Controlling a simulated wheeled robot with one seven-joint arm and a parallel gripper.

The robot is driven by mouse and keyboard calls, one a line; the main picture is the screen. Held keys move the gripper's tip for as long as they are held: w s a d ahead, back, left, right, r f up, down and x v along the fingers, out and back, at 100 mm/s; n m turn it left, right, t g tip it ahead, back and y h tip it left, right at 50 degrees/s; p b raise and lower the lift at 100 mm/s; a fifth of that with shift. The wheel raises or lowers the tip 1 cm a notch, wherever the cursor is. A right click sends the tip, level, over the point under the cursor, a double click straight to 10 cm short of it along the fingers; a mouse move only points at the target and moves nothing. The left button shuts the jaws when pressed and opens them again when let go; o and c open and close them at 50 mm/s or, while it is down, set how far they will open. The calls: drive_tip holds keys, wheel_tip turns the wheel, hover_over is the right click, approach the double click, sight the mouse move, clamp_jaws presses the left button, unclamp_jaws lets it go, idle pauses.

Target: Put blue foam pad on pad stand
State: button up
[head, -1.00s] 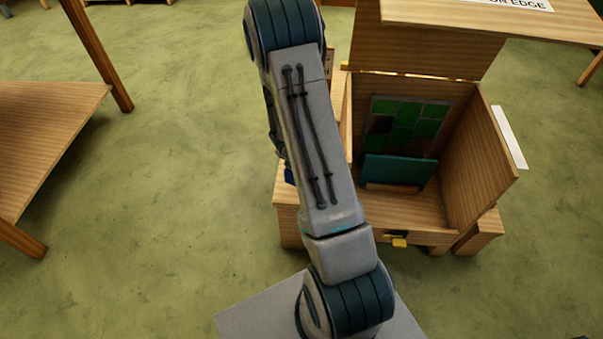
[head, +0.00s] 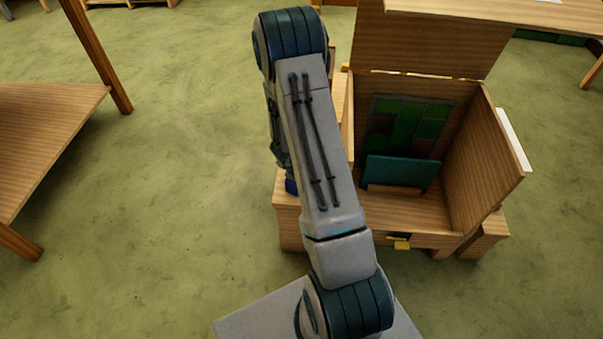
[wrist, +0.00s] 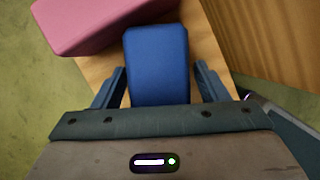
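The blue foam pad (wrist: 157,52) lies on a wooden surface in the wrist view. My gripper (wrist: 160,70) is open, with one finger on each side of the pad's near part. Narrow gaps seem to show between fingers and pad. In the head view a small bit of blue (head: 291,186), likely this pad, shows at the left of the wooden box; my arm hides the rest and my gripper. I cannot pick out the pad stand for certain.
A pink pad (wrist: 95,18) lies close beside the blue one. The open wooden box (head: 492,165) holds a green leaded panel (head: 425,122) behind a teal board (head: 402,172). A wooden wall (wrist: 275,40) rises right of my gripper. A table (head: 45,130) stands left, with clear floor between.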

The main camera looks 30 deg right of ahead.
drive_tip(key=p+v, duration=0.6)
drive_tip(key=v, duration=0.6)
drive_tip(key=shift+w+d+r, duration=0.1)
drive_tip(key=shift+r, duration=0.2)
drive_tip(key=s+r+m+h, duration=0.1)
drive_tip(key=s+r+m, duration=0.1)
drive_tip(key=r+m, duration=0.5)
drive_tip(key=s+r+m, duration=0.3)
drive_tip(key=r+m, duration=0.2)
drive_tip(key=r, duration=0.3)
drive_tip(key=s+a+r+m+g+y, duration=0.1)
drive_tip(key=s+a+r+m+y, duration=0.3)
drive_tip(key=s+a+r+m, duration=0.6)
drive_tip(key=s+a+m, duration=0.1)
drive_tip(key=s+m, duration=0.1)
drive_tip(key=shift+s+a+m+y, duration=0.3)
drive_tip(key=shift+y, duration=0.1)
